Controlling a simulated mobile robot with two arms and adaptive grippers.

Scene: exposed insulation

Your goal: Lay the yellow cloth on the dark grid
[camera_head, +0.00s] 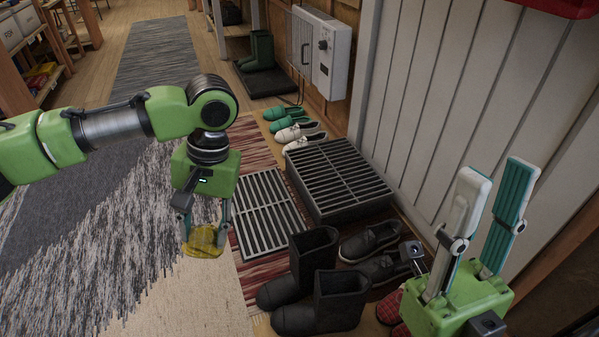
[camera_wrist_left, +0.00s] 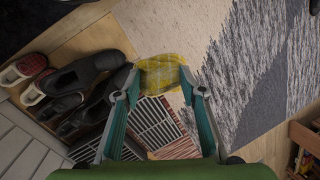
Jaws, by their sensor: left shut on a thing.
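The yellow cloth (camera_head: 203,245) hangs bunched at the fingertips of my left gripper (camera_head: 205,228), which is shut on it. In the left wrist view the checked cloth (camera_wrist_left: 163,73) shows between the fingertips of my left gripper (camera_wrist_left: 160,82). The cloth is over the pale rug, left of a flat dark grid (camera_head: 268,215) and apart from it. A second dark grid tops a raised box (camera_head: 340,180) against the wall. My right gripper (camera_head: 497,180) is open and empty, pointing up at the lower right.
Black boots (camera_head: 318,285) and dark shoes (camera_head: 370,240) stand in front of the grids. Green and white shoes (camera_head: 298,130) lie behind them. A white panelled wall (camera_head: 460,110) bounds the right side. The patterned rug (camera_head: 130,230) at left is clear.

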